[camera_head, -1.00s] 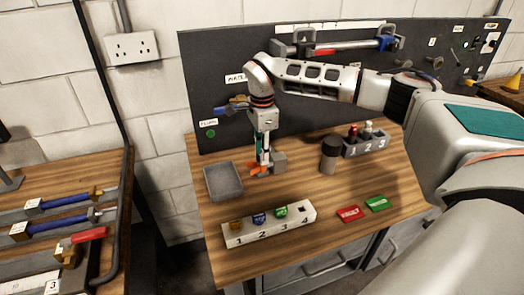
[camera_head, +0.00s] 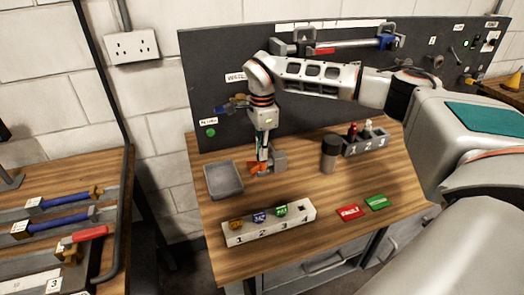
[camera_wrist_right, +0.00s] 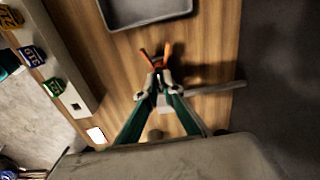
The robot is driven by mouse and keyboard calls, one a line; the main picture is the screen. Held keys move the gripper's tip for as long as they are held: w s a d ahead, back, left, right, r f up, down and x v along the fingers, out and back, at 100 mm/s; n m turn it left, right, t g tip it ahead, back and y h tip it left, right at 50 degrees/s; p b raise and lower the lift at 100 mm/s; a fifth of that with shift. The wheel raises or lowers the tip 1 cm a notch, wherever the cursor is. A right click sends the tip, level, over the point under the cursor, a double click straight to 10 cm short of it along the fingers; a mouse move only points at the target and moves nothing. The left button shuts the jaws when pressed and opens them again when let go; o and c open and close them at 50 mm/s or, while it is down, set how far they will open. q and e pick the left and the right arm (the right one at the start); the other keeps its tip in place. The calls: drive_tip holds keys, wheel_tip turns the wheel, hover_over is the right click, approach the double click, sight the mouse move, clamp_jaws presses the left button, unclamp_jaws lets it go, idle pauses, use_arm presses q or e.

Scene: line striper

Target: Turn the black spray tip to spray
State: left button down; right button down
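An orange forked guard (camera_wrist_right: 155,56) stands in front of my right gripper's fingertips in the right wrist view. A small dark piece, probably the black spray tip (camera_wrist_right: 158,76), shows at its base between the fingertips. My right gripper (camera_wrist_right: 156,90) has its two teal fingers converging close around this spot; whether they press on the tip I cannot tell. In the head view the right gripper (camera_head: 262,164) points straight down at the orange guard (camera_head: 256,169), beside a grey block (camera_head: 280,159) on the wooden bench. The fingers partly hide the tip. My left gripper is out of view.
A grey tray (camera_head: 224,180) lies left of the gripper. A white numbered rack (camera_head: 268,226) with coloured pieces stands in front. A dark cylinder (camera_head: 330,152), a numbered holder (camera_head: 366,143), a red tag (camera_head: 350,212) and a green tag (camera_head: 376,202) are to the right.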

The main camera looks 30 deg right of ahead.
drive_tip(key=m, duration=0.8)
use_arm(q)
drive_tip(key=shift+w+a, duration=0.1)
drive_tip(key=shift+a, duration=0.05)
use_arm(e)
drive_tip(key=shift+m, duration=0.6)
drive_tip(key=shift+m, duration=0.3)
drive_tip(key=m, duration=0.5)
drive_tip(key=shift+f, duration=0.15)
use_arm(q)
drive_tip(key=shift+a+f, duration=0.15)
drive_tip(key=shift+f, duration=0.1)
use_arm(e)
drive_tip(key=m, duration=0.3)
drive_tip(key=shift+s, duration=0.1)
drive_tip(key=shift+m, duration=0.4)
